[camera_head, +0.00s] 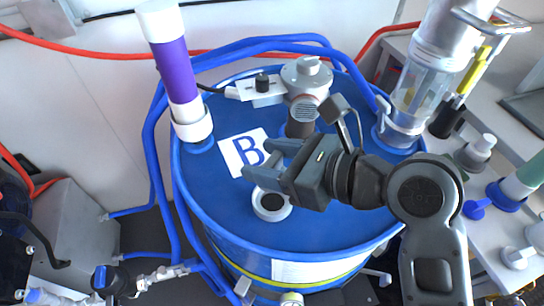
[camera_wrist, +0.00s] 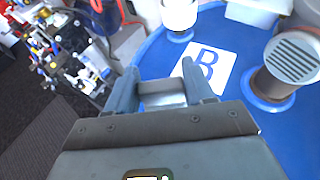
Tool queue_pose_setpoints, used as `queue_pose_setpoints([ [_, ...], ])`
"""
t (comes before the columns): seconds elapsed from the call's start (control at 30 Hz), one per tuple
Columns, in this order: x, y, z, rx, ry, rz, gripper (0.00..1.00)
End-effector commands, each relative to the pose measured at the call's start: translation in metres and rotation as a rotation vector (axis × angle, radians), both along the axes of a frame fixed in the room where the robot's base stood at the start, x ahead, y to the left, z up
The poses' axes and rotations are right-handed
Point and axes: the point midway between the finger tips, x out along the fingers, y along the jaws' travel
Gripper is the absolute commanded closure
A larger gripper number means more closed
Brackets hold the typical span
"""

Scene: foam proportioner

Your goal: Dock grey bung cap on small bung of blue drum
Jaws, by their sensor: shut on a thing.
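The blue drum (camera_head: 330,215) stands upright, its top seen from above. A white ring with a dark round hole (camera_head: 272,203), which looks like the small bung, sits on the lid near the front. My gripper (camera_head: 265,163) is over the lid, just behind and above this ring. In the wrist view, my gripper (camera_wrist: 160,73) is shut on a pale grey piece, the grey bung cap (camera_wrist: 163,99), between its fingers. The cap is mostly hidden by the fingers in the head view. I see no contact between cap and ring; the ring is hidden in the wrist view.
A white label marked B (camera_head: 243,152) lies on the lid. A purple and white tube (camera_head: 178,72) stands at left, a grey vented fitting (camera_head: 305,100) at the back, and a clear cylinder (camera_head: 416,92) at right. Blue hoses (camera_head: 158,150) run around the drum.

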Motion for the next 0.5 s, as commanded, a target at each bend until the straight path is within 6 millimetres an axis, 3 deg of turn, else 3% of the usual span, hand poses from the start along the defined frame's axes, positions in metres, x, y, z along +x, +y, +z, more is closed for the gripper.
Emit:
queue_pose_setpoints([
  [0.5, 0.000, 0.000, -0.043, 0.001, -0.001, -0.001, 0.78],
])
